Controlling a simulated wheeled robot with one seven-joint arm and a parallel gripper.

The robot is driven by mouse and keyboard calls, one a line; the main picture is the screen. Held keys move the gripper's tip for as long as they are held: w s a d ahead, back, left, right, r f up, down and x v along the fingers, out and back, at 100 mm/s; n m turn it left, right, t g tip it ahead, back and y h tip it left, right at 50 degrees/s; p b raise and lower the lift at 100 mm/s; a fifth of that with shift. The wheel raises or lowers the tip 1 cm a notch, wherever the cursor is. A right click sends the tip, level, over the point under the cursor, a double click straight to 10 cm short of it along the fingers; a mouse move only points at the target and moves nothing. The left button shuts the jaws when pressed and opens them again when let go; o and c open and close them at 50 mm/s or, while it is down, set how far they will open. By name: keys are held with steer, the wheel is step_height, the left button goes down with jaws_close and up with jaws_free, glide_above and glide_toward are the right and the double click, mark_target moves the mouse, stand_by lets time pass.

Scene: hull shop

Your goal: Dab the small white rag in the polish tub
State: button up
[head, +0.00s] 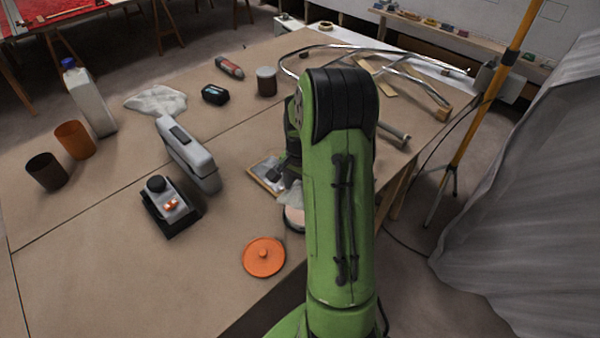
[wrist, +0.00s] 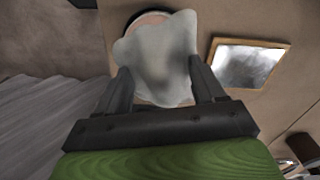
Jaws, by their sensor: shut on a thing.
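The small white rag (wrist: 160,50) hangs between the two dark fingers of my gripper (wrist: 158,78), which is shut on it. In the wrist view it spreads over most of the polish tub, whose dark rim (wrist: 148,17) shows behind it at the top. In the head view the rag (head: 292,196) shows just left of my green arm, over the tub (head: 294,222) with its pinkish contents. I cannot tell whether the rag touches the polish. My arm hides the gripper and the tub's right side there. The orange lid (head: 263,257) lies on the table beside the tub.
A small framed panel (head: 264,176) lies just behind the tub. Left are a grey-white device (head: 190,158), a black box with a knob (head: 170,208), a larger crumpled cloth (head: 155,100), a white jug (head: 90,98) and two cups. Metal tubing lies behind. Grey sheeting hangs at right.

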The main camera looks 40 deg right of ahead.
steer(key=shift+s+d+m, duration=0.15)
steer(key=shift+s+m, duration=0.15)
steer(key=shift+m, duration=0.2)
steer(key=shift+f, duration=0.15)
step_height(320, 180, down, 6)
steer(key=b, duration=0.5)
steer(key=shift+f+b, duration=0.35)
steer(key=shift+f, duration=0.15)
stand_by(1.1)
steer(key=shift+r, duration=0.1)
step_height(320, 180, up, 7)
steer(key=p, duration=0.5)
steer(key=shift+p, duration=0.4)
stand_by(0.4)
